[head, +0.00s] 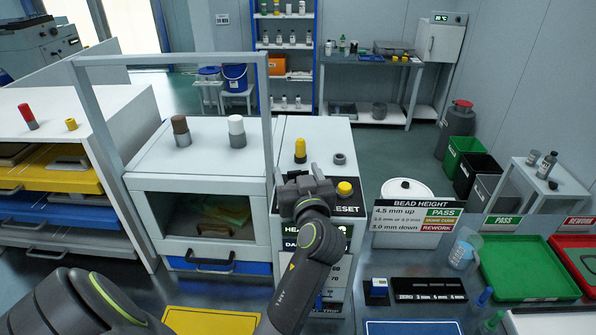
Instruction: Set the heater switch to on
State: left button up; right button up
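The heater panel is a white cabinet (342,165) with a dark label strip (349,209) on its front edge, where "RESET" is partly readable. A second strip below begins "HEA" and is partly covered by my arm. A yellow knob (344,188) sits on the cabinet just right of my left gripper. I cannot make out the heater switch or its position; it may be hidden behind my gripper and arm. My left gripper (305,181) is over the cabinet's front edge, with its fingertips too unclear to tell open from shut. My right gripper is not in view.
A framed oven-like cabinet (160,199) with a glass door stands left of the panel. A yellow-topped post (300,150) and a grey knob (339,158) are on the panel cabinet behind my gripper. A bead height sign (415,216) and green tray (528,267) are to the right.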

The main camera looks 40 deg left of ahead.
pick_arm(q)
jog(key=shift+s+d+r, duration=0.1)
jog(key=shift+d, duration=0.1)
jog(key=c, duration=0.4)
jog(key=shift+a, duration=0.1)
jog(key=c, duration=0.6)
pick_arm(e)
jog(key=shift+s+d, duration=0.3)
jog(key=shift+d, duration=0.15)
pick_arm(q)
jog(key=shift+t, duration=0.3)
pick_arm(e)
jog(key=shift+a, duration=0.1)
pick_arm(q)
jog(key=shift+a+m+t+h, duration=0.1)
jog(key=shift+m+t+h, duration=0.7)
jog(key=shift+m+h, duration=0.3)
jog(key=shift+m+t+h, duration=0.5)
jog(key=shift+h, duration=0.4)
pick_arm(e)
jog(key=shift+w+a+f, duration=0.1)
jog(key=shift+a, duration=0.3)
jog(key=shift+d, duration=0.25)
